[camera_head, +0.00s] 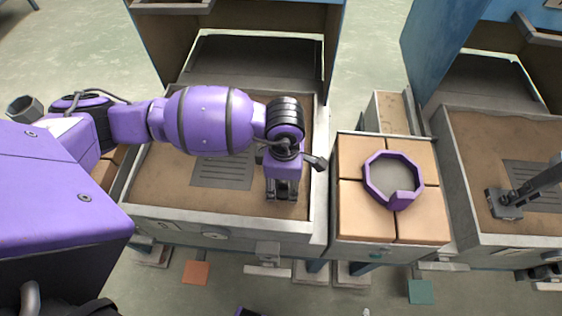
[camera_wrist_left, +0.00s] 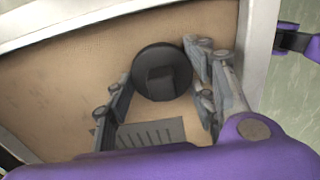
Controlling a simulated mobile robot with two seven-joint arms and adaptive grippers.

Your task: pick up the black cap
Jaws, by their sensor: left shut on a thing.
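The black cap (camera_wrist_left: 162,72) is a dark round disc with a square knob on top. In the left wrist view it sits between the fingers of my left gripper (camera_wrist_left: 158,88), over the sandy floor of the left tray. My left gripper (camera_head: 283,190) is shut on it and points down into the right part of that tray in the head view. The cap is hidden there by the gripper and wrist. I cannot tell whether the cap still touches the tray floor.
The left tray (camera_head: 222,228) has raised metal walls and a slotted grate (camera_head: 222,172). To its right, a purple octagonal ring (camera_head: 372,192) lies on tan blocks (camera_head: 366,222). Tall blue-sided housings stand behind.

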